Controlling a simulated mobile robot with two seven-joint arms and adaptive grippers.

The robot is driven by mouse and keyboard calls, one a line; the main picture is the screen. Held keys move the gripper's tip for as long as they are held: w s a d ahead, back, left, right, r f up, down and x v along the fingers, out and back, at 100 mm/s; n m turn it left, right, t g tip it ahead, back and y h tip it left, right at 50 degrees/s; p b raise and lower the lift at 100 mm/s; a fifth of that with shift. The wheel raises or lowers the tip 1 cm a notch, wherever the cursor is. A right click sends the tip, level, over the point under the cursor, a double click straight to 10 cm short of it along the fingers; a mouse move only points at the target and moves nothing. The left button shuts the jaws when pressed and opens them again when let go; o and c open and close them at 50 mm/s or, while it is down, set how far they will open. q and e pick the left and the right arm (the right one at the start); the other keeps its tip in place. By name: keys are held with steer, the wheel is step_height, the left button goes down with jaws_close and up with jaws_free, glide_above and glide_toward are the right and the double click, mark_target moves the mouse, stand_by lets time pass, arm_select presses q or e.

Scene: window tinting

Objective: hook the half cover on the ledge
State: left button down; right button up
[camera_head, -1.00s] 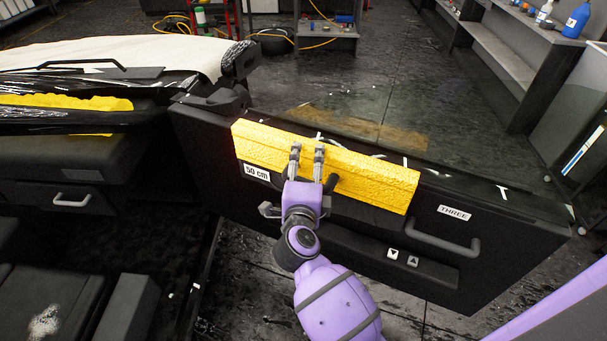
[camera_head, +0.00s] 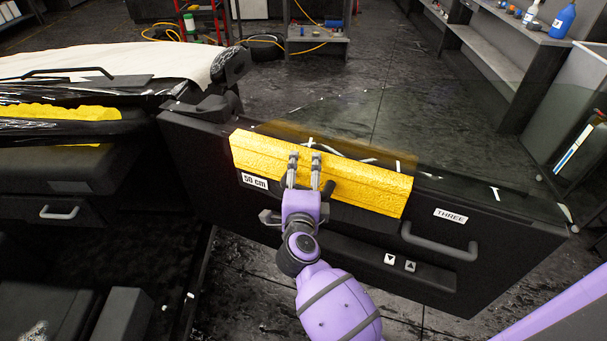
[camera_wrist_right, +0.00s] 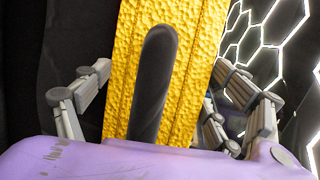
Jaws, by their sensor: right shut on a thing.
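The half cover (camera_head: 318,175) is a long yellow textured piece, lying lengthwise along the top of the black car door panel. It covers part of the window ledge (camera_head: 470,195); its underside is hidden, so I cannot tell whether it is hooked. My right gripper (camera_head: 303,165) is shut on the cover, its fingers over the near face. My left gripper is not in view.
The door panel bears a "50 cm" label (camera_head: 254,181), a "THREE" label (camera_head: 451,216) and a grey pull handle (camera_head: 440,243). Glass rises behind the ledge with a yellowish reflection. Shelves with bottles (camera_head: 562,20) stand right.

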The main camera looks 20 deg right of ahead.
steer(key=o, duration=1.7)
steer(key=shift+r, duration=0.1)
steer(key=shift+o, duration=0.2)
steer(key=shift+s, duration=0.2)
steer(key=v, duration=1.1)
steer(key=shift+s+a, duration=0.15)
steer(key=shift+s, duration=0.15)
steer(key=shift+r, duration=0.1)
